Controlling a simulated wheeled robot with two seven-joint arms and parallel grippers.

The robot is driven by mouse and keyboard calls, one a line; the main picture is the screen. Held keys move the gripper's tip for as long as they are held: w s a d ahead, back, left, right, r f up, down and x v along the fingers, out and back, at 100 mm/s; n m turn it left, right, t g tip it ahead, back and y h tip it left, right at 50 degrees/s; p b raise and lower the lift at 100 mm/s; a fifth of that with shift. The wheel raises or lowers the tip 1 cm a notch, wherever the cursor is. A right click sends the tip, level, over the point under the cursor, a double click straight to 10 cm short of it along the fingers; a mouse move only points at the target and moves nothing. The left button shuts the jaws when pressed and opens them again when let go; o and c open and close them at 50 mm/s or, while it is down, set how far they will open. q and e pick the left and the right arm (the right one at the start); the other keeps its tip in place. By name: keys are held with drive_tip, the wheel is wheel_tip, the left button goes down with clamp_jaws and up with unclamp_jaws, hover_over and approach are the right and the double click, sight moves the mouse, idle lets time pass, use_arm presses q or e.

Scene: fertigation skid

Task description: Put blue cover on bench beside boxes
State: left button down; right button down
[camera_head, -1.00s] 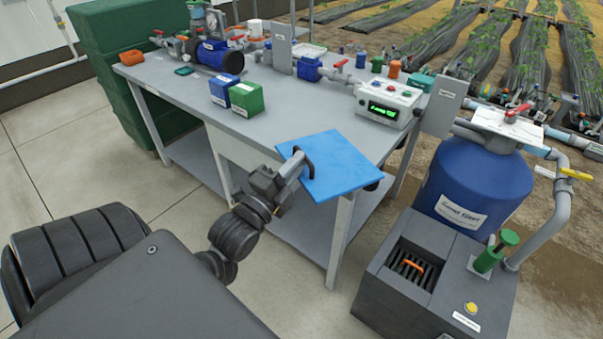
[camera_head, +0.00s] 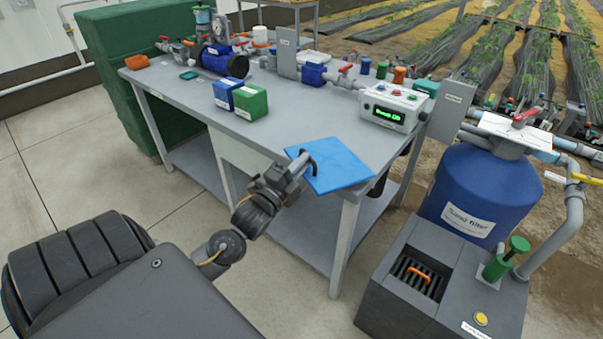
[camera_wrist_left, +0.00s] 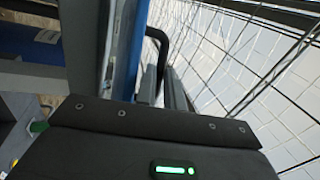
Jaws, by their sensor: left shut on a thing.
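The blue cover (camera_head: 340,164) is a flat blue panel with a black handle, at the front right corner of the bench (camera_head: 305,132). My left gripper (camera_head: 303,164) is shut on the cover's black handle. In the left wrist view the blue cover (camera_wrist_left: 134,45) shows edge-on, with its dark curved handle (camera_wrist_left: 158,42) at the gripper's fingers (camera_wrist_left: 160,85). I cannot tell whether the cover touches the bench top. The boxes, a blue box (camera_head: 226,93) and a green box (camera_head: 249,102), stand side by side on the bench, left of the cover. My right gripper is not in view.
A grey control box (camera_head: 393,107) with a green display stands behind the cover. A blue pump (camera_head: 217,58), pipes and valves fill the bench's back. A blue sand filter (camera_head: 480,195) and a dark open housing (camera_head: 405,300) stand at right. Bench top between the boxes and cover is clear.

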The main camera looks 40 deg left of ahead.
use_arm(q)
wheel_tip(320, 180, down, 3)
drive_tip(key=shift+r, duration=0.15)
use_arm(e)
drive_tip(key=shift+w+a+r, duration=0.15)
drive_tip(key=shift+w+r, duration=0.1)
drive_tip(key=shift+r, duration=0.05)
use_arm(q)
drive_tip(key=shift+d, duration=0.1)
drive_tip(key=c, duration=1.5)
unclamp_jaws()
drive_tip(key=shift+s, duration=0.15)
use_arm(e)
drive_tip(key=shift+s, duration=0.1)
